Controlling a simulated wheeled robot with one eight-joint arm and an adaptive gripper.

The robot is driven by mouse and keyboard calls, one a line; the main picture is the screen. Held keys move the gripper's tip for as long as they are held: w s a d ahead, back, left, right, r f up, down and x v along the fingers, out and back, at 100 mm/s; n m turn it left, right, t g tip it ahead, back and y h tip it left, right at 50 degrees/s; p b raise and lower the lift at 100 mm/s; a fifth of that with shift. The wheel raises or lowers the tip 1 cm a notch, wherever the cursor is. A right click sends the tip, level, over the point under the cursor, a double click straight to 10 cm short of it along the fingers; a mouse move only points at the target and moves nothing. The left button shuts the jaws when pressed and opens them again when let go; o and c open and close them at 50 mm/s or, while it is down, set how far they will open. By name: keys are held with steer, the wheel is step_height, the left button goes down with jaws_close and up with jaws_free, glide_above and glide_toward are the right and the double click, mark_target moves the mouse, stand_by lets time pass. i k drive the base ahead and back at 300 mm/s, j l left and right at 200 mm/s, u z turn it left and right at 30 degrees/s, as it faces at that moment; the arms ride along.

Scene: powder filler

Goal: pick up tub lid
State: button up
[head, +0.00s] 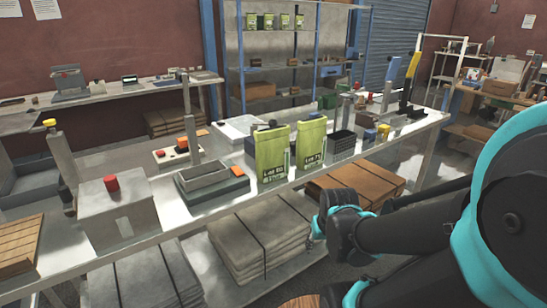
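I cannot make out a tub lid for certain in the head view. A round brown top (301,301) shows at the bottom edge, mostly cut off, and I cannot tell what it is. My black and teal arm fills the right side, in front of the bench. I cannot make out gripper fingers on it, so I see nothing held.
The long bench (300,178) carries two green pouches (271,155) (311,144), a grey tray (206,173), a black crate (342,142) and a box with a red button (118,212). Bound grey sheets (258,235) and brown ones (355,183) lie below.

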mark_target(115, 191)
steer(key=u, duration=1.5)
steer(key=j, duration=0.25)
steer(key=i+l, duration=0.1)
steer(key=l, duration=0.15)
steer(key=i+l+u, duration=0.1)
steer(key=i+l, duration=0.05)
steer(key=l, duration=0.1)
